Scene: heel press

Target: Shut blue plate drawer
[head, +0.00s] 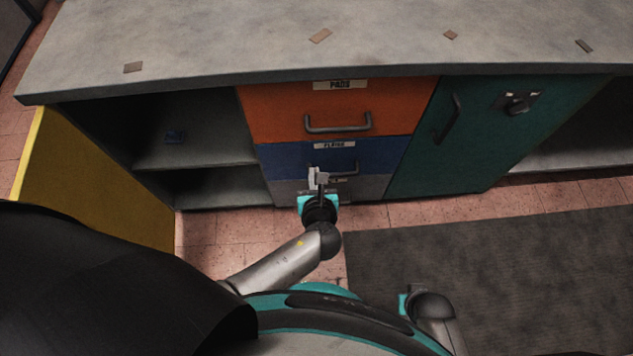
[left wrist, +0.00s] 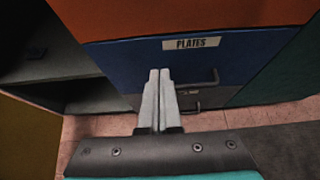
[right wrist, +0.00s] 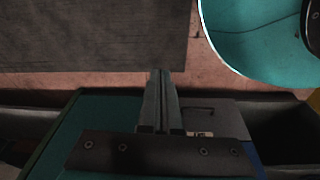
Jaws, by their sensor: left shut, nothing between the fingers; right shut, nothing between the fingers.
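The blue plate drawer (head: 285,157) is in the middle of the drawer stack, below an orange drawer and above a grey one. Its front looks about level with its neighbours; I cannot tell whether a small gap is left. Its PLATES label (left wrist: 185,43) and dark bar handle (left wrist: 204,79) show in the left wrist view. My left gripper (head: 315,172) is shut and empty in front of the blue drawer's lower part, left of the handle's middle; contact is unclear. It also shows in the left wrist view (left wrist: 160,72). My right gripper (right wrist: 160,75) is shut and empty, away from the drawer.
The orange drawer (head: 280,112) has a protruding handle. A teal door (head: 450,150) is at the right, and open shelves (head: 200,160) are at the left beside a yellow panel (head: 90,180). The grey counter (head: 230,40) overhangs above. A dark mat (head: 500,260) covers the floor.

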